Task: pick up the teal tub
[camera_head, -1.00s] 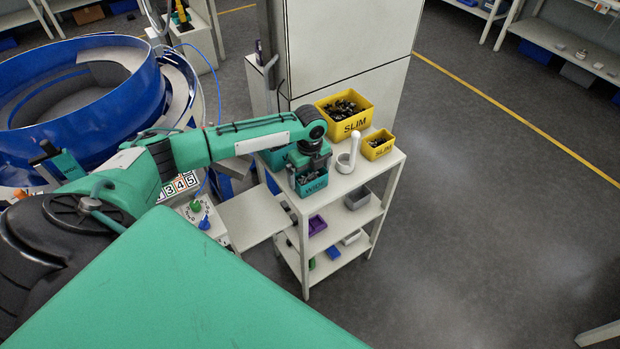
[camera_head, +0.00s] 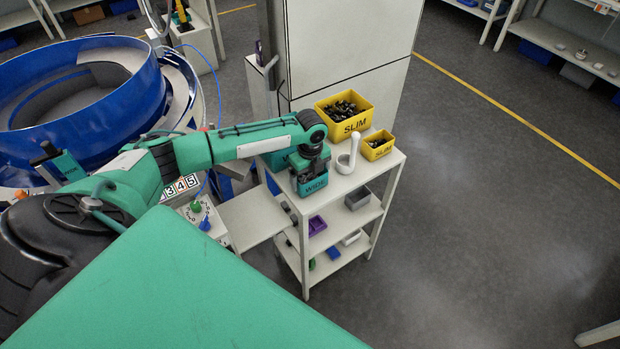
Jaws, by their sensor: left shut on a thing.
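The teal tub (camera_head: 314,187), marked WIDE, is at the front left of the top shelf of the white cart. My left gripper (camera_head: 308,172) reaches down onto it from above and is shut on it. The fingers and most of the tub's inside are hidden by the wrist. I cannot tell whether the tub's base touches the shelf. Another teal container (camera_head: 274,158) shows partly behind my left arm. My right gripper is not in view.
A large yellow SLIM bin (camera_head: 352,127) and a small yellow SLIM tub (camera_head: 377,150) stand on the cart (camera_head: 358,178), with a white scoop-like holder (camera_head: 344,163) beside my gripper. A blue bowl feeder (camera_head: 125,110) stands at left.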

